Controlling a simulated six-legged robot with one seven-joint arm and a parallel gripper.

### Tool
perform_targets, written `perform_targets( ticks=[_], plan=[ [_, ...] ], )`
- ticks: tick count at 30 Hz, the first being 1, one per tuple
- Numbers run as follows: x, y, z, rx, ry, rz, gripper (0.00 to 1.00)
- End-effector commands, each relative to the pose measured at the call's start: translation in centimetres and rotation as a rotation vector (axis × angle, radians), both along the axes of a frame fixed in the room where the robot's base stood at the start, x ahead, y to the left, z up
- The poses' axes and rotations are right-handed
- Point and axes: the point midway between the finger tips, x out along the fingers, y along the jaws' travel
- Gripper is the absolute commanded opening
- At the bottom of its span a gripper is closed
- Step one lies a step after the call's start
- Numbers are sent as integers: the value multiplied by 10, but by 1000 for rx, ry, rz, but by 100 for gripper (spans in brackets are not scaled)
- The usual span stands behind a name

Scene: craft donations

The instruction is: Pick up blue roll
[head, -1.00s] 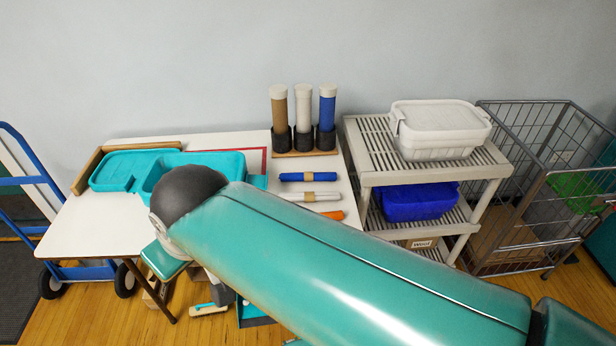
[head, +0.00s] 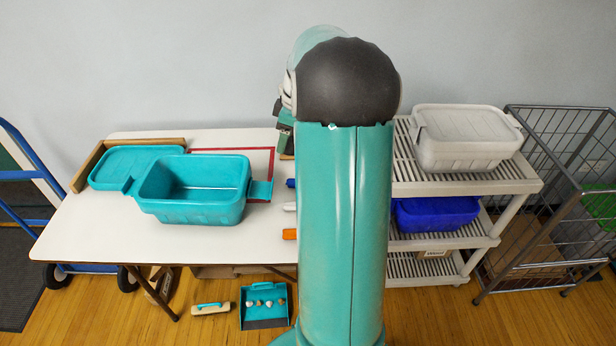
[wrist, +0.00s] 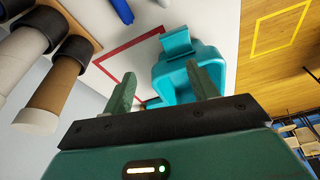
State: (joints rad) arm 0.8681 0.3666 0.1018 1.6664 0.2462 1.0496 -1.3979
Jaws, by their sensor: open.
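A blue roll (head: 291,183) lies on the white table, and only its left end shows past my arm in the head view. In the wrist view a blue piece (wrist: 122,10) at the top edge appears to be the same roll. The ends of a white roll (head: 290,206) and an orange roll (head: 289,234) lie in front of it. My gripper (wrist: 165,82) is open, with nothing between its fingers. The blue roll lies beyond the fingers, apart from them. In the head view my arm hides the fingertips.
Upright brown (wrist: 57,85) and white (wrist: 30,50) tubes in dark holders stand close left of my gripper. An open teal bin (head: 195,215) sits on the table (head: 90,230), whose front left is clear. A shelf (head: 515,180) with a grey box (head: 465,140) stands right.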

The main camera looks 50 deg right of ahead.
Motion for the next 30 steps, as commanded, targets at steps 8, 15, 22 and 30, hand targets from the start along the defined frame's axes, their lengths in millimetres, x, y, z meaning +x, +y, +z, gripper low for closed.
perform_targets(
  ticks=[8, 15, 22, 30],
  plan=[
    [-47, -125, -89, 66, -73, 108, 58],
    [-67, -159, -121, 74, -113, 150, 58],
    [-54, -150, -157, 75, -111, 152, 58],
    [-41, -141, -193, 74, -112, 151, 58]
  ],
)
